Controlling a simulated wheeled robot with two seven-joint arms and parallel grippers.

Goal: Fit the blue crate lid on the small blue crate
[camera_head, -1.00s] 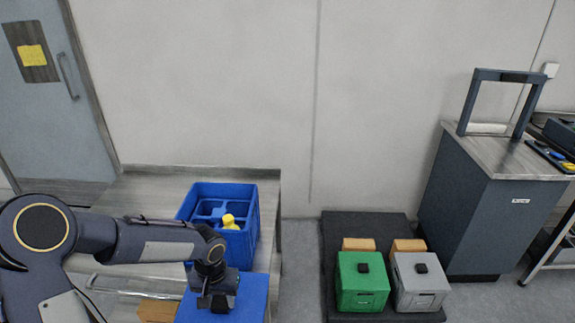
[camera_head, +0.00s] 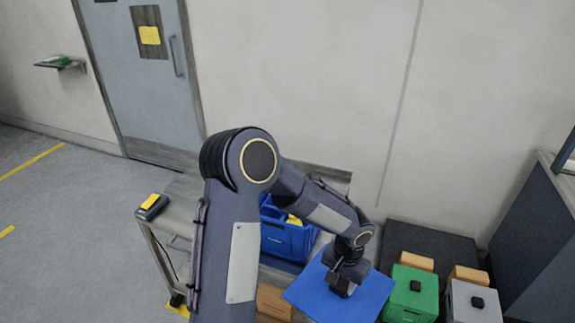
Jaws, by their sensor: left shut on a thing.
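The blue crate lid (camera_head: 312,290) is a flat blue panel, held tilted in the picture in front and to the right of the blue crate. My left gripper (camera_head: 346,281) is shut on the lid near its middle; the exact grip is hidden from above. The blue crate (camera_head: 287,240) stands open on the table behind my left arm. A yellow item shows inside it. My arm hides much of the crate. The lid and crate look apart. My right gripper is out of view.
A green crate (camera_head: 411,298) and a grey crate (camera_head: 473,302), both with black knobs, stand at the right on a dark platform (camera_head: 430,243). Tan blocks lie behind them. Another tan block (camera_head: 274,300) is left of the lid. A yellow-topped device (camera_head: 151,206) is on the table's left end.

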